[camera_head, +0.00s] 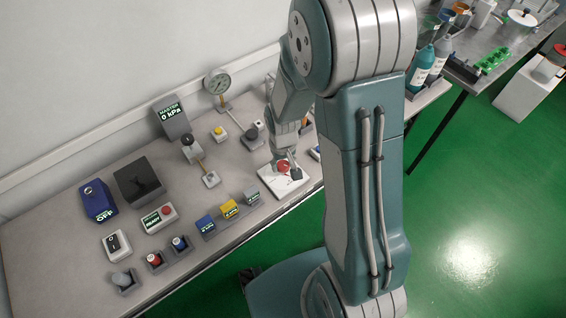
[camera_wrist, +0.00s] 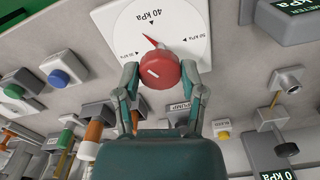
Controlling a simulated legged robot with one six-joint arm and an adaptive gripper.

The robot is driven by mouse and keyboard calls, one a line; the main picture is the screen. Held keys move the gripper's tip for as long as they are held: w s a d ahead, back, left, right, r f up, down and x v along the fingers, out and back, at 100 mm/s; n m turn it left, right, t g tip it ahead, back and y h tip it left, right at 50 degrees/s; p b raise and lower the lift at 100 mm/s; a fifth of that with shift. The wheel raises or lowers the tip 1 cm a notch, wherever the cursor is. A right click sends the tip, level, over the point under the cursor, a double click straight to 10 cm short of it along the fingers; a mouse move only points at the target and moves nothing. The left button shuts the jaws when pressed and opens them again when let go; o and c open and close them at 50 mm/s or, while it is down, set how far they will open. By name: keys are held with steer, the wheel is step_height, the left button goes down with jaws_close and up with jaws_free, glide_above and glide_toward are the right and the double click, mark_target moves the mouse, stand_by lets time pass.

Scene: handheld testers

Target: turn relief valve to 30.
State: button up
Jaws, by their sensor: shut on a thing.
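The relief valve is a round red knob (camera_head: 283,167) on a white dial plate (camera_head: 279,184) near the bench's front edge. In the wrist view the knob (camera_wrist: 152,71) has a white mark on its face and a red pointer (camera_wrist: 149,41). The dial plate (camera_wrist: 128,18) reads 40 kPa at the top, with smaller labels left and right that are hard to read. The pointer tip lies just left of the 40 mark. My gripper (camera_wrist: 160,73) has one finger on each side of the knob and is shut on it. My gripper (camera_head: 287,165) is partly hidden in the head view.
A pressure gauge (camera_head: 217,82) and a MASTER display (camera_head: 173,122) reading 0 kPa stand at the back. Blue, yellow and grey blocks (camera_head: 229,209) sit left of the dial. A blue box (camera_head: 98,201) and black box (camera_head: 139,181) stand farther left.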

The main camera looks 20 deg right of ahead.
steer(key=n, duration=0.5)
steer(key=shift+w+n, duration=0.2)
steer(key=shift+n, duration=0.1)
steer(key=n, duration=0.5)
steer(key=shift+n, duration=0.4)
steer(key=o, duration=1)
steer(key=shift+o, duration=0.7)
steer(key=shift+a, duration=0.1)
